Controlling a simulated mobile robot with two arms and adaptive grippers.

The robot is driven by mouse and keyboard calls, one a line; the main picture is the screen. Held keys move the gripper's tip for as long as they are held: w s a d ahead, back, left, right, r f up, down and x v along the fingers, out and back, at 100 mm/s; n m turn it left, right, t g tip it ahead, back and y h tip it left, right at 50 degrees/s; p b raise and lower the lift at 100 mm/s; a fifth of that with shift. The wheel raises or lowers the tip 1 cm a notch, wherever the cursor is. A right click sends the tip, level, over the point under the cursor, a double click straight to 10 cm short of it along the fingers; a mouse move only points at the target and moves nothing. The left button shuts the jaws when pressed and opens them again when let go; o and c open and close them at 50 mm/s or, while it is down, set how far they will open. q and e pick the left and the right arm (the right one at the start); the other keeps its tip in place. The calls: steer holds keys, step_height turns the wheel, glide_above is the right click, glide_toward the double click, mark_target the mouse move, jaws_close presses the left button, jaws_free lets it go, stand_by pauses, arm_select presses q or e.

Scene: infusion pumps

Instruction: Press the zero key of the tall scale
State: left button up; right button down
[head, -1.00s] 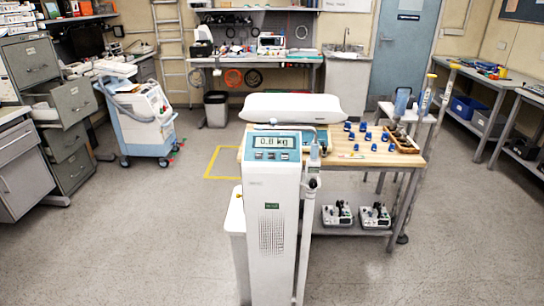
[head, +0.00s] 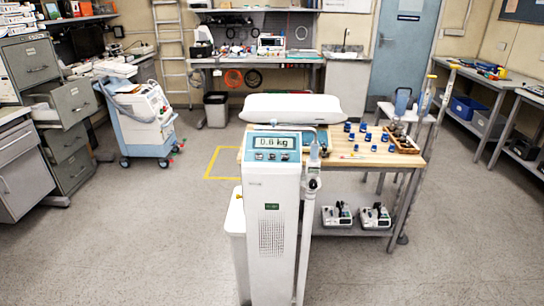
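The tall scale (head: 272,230) stands upright in the middle, close in front of me, a white column with a pale pan (head: 292,108) on top. Its blue-green panel (head: 290,142) holds a display (head: 272,142) that seems to read 0.8 kg, though the digits are small. A row of small dark keys (head: 271,156) sits below the display; their labels are too small to read. Neither of my grippers shows in the head view.
A wooden-topped table (head: 345,173) with blue parts and a basket (head: 405,144) stands behind the scale at right. A blue-white cart (head: 140,120) and filing cabinets (head: 60,110) are at left.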

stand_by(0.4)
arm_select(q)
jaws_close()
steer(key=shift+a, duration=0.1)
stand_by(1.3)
